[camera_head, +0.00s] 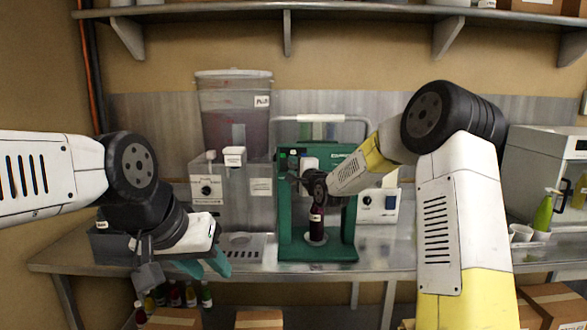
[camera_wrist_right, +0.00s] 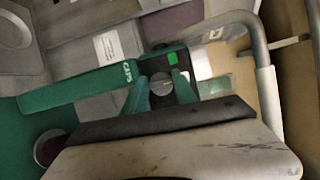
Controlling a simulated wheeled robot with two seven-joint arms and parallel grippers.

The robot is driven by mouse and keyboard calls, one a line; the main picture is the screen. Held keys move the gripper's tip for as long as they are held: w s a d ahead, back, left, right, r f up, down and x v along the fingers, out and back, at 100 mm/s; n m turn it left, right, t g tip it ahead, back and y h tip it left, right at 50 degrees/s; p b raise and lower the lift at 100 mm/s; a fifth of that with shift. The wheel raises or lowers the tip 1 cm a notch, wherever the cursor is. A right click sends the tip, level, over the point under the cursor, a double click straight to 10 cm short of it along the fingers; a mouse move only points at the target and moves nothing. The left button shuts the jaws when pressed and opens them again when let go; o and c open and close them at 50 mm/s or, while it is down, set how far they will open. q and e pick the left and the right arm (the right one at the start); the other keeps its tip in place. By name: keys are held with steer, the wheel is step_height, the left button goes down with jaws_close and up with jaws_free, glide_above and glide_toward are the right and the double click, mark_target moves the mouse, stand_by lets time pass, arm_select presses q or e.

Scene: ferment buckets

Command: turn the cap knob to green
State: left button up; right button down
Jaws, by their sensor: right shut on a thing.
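The green capping machine (camera_head: 345,235) stands on the steel bench, with a dark bottle (camera_head: 316,226) upright in it. It also shows in the wrist view (camera_wrist_right: 80,88). My right gripper (camera_wrist_right: 161,90) has its green fingers on both sides of the dark round cap knob (camera_wrist_right: 160,84), shut on it. A bright green mark (camera_wrist_right: 172,58) shows on the dark panel just above the knob. I cannot tell exactly where the knob points. In the head view the right wrist hides the knob. My left gripper (camera_head: 205,265) is over the bench's front left, fingers apart and empty.
A dispenser with a clear tank (camera_head: 233,110) stands left of the machine. A green spray bottle (camera_head: 545,212) and a white cup (camera_head: 521,233) are at the right. A shelf (camera_head: 350,13) runs above.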

steer(key=n, duration=0.2)
steer(key=n+g+h, duration=0.1)
steer(key=n, duration=0.1)
steer(key=shift+a+n+g, duration=0.1)
steer(key=shift+n+g, duration=0.2)
steer(key=shift+n, duration=0.1)
steer(key=shift+n+g+h, duration=0.5)
steer(key=shift+n+h, duration=0.4)
steer(key=shift+n, duration=0.6)
steer(key=c, duration=1)
jaws_free()
steer(key=v, duration=0.7)
steer(key=shift+s, duration=0.4)
steer(key=shift+r, duration=0.1)
